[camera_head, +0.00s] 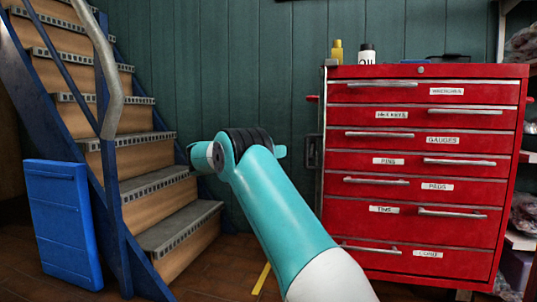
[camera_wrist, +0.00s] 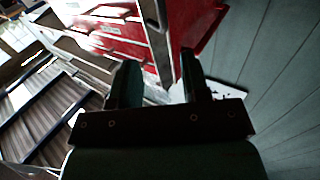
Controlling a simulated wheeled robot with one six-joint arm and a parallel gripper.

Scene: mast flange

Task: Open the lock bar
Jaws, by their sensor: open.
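The red tool cabinet (camera_head: 420,127) stands at the right in the head view, its labelled drawers all shut. A narrow grey upright strip (camera_head: 323,115), which looks like the lock bar, runs along its left front edge. In the wrist view a pale metal bar (camera_wrist: 154,30) crosses the red cabinet front at the top middle. In the head view my arm hides the fingers.
A staircase (camera_head: 160,185) with a blue frame and a blue panel (camera_head: 62,225) stand at the left. A yellow bottle (camera_head: 337,52) and a white bottle (camera_head: 367,54) stand on the cabinet. Shelving is at the far right. A green plank wall is behind.

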